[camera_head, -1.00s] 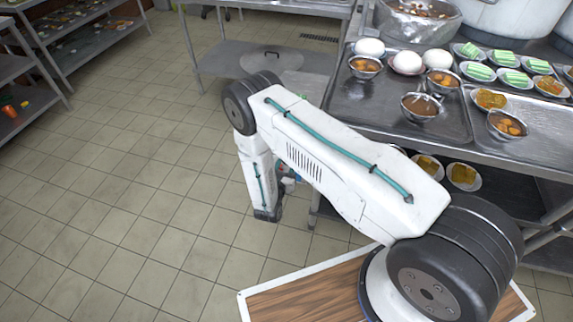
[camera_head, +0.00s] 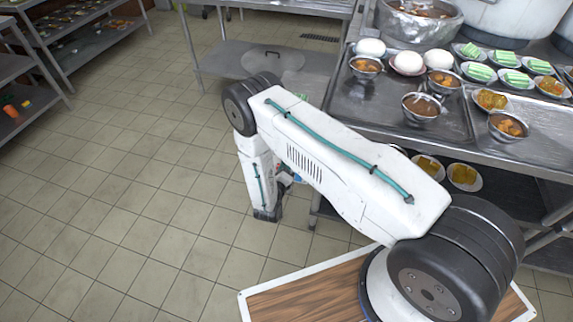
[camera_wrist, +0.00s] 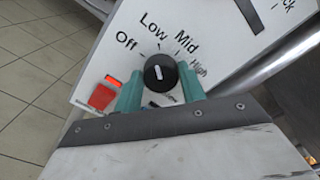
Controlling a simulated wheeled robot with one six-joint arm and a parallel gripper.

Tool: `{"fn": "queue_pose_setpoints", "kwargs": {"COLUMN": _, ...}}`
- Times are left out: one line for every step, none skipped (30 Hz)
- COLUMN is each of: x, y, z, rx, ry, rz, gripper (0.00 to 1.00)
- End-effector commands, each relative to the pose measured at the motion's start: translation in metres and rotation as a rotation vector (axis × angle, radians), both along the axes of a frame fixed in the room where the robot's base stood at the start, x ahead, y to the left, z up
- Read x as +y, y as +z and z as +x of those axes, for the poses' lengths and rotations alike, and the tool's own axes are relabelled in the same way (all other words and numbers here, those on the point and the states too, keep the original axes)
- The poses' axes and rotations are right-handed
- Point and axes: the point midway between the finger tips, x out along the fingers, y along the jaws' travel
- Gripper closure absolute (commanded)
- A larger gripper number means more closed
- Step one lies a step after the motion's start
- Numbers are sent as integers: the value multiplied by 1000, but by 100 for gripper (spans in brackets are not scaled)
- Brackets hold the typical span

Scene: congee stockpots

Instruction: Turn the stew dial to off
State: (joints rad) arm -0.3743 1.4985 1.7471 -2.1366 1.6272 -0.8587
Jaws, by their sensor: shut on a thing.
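The dial (camera_wrist: 160,73) is a round black knob with a white pointer line on a white panel in the wrist view. Off, Low, Mid and High are printed around it. The pointer stands nearly upright in the picture, toward the Low mark. My gripper (camera_wrist: 161,84) has its two teal fingers on either side of the knob, shut on it. The small label below the dial is mostly hidden by the gripper, so I cannot read its name. In the head view my arm hides the dial and the gripper.
A lit red switch (camera_wrist: 102,96) sits close left of the gripper. Part of another label and a black slot or bar (camera_wrist: 249,15) show at upper right. A steel counter (camera_head: 345,120) with bowls and plates stands to the right of my arm. The tiled floor (camera_head: 130,190) on the left is clear.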

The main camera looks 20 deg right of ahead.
Motion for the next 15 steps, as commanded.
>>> {"fn": "queue_pose_setpoints", "kwargs": {"x": 0, "y": -1, "z": -1, "rx": 29, "ry": 0, "rz": -37, "gripper": 83}}
{"fn": "queue_pose_setpoints", "kwargs": {"x": 0, "y": -1, "z": -1, "rx": 45, "ry": 0, "rz": -60, "gripper": 83}}
{"fn": "queue_pose_setpoints", "kwargs": {"x": 0, "y": -1, "z": -1, "rx": 68, "ry": 0, "rz": -91, "gripper": 83}}
{"fn": "queue_pose_setpoints", "kwargs": {"x": 0, "y": -1, "z": -1, "rx": 85, "ry": 0, "rz": -114, "gripper": 83}}
{"fn": "queue_pose_setpoints", "kwargs": {"x": 0, "y": -2, "z": -1, "rx": 100, "ry": 0, "rz": -136, "gripper": 83}}
{"fn": "queue_pose_setpoints", "kwargs": {"x": 0, "y": -2, "z": -1, "rx": 123, "ry": 0, "rz": -166, "gripper": 83}}
{"fn": "queue_pose_setpoints", "kwargs": {"x": 0, "y": -2, "z": -1, "rx": 139, "ry": 0, "rz": -188, "gripper": 83}}
{"fn": "queue_pose_setpoints", "kwargs": {"x": 0, "y": -2, "z": -1, "rx": 155, "ry": 0, "rz": -209, "gripper": 83}}
{"fn": "queue_pose_setpoints", "kwargs": {"x": 0, "y": -2, "z": -1, "rx": 176, "ry": 0, "rz": -238, "gripper": 83}}
{"fn": "queue_pose_setpoints", "kwargs": {"x": 0, "y": -2, "z": -1, "rx": 190, "ry": 0, "rz": -258, "gripper": 83}}
{"fn": "queue_pose_setpoints", "kwargs": {"x": 0, "y": -3, "z": -1, "rx": 205, "ry": 0, "rz": -278, "gripper": 83}}
{"fn": "queue_pose_setpoints", "kwargs": {"x": 1, "y": -3, "z": -1, "rx": 223, "ry": 0, "rz": -304, "gripper": 83}}
{"fn": "queue_pose_setpoints", "kwargs": {"x": 1, "y": -3, "z": -1, "rx": 236, "ry": 0, "rz": -322, "gripper": 83}}
{"fn": "queue_pose_setpoints", "kwargs": {"x": 1, "y": -3, "z": -1, "rx": 250, "ry": 0, "rz": -340, "gripper": 83}}
{"fn": "queue_pose_setpoints", "kwargs": {"x": 1, "y": -3, "z": -1, "rx": 266, "ry": 0, "rz": -362, "gripper": 83}}
